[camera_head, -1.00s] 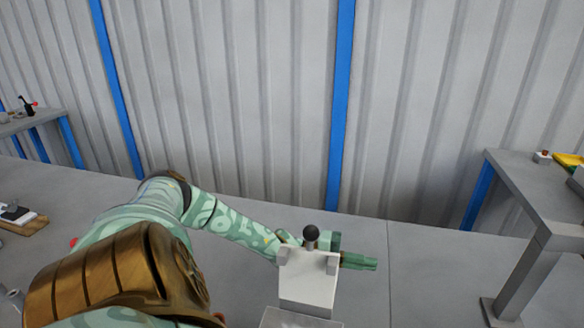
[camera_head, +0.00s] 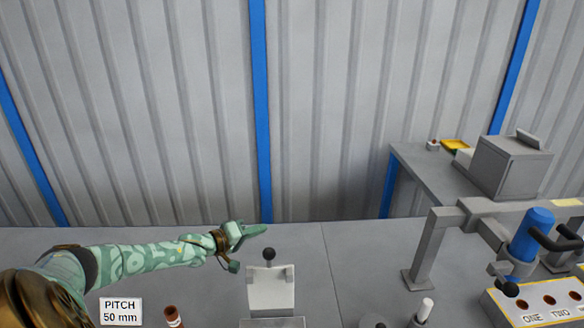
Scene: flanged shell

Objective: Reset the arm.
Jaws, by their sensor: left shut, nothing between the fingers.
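My left arm (camera_head: 150,258) reaches in from the left, nearly level in the picture. Its green gripper (camera_head: 258,230) points right and is shut with nothing in it. The gripper shows above and left of a pale block (camera_head: 270,289) topped by a dark ball knob (camera_head: 268,254), apart from it in the picture. My right gripper is not in view.
A "PITCH 50 mm" sign (camera_head: 121,311) and a brown peg (camera_head: 173,317) are at lower left. At right are a blue cylinder (camera_head: 532,236) with dark handles, a grey frame (camera_head: 424,245) and a "ONE TWO" panel (camera_head: 540,301). A side table (camera_head: 425,172) holds a grey box (camera_head: 508,165).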

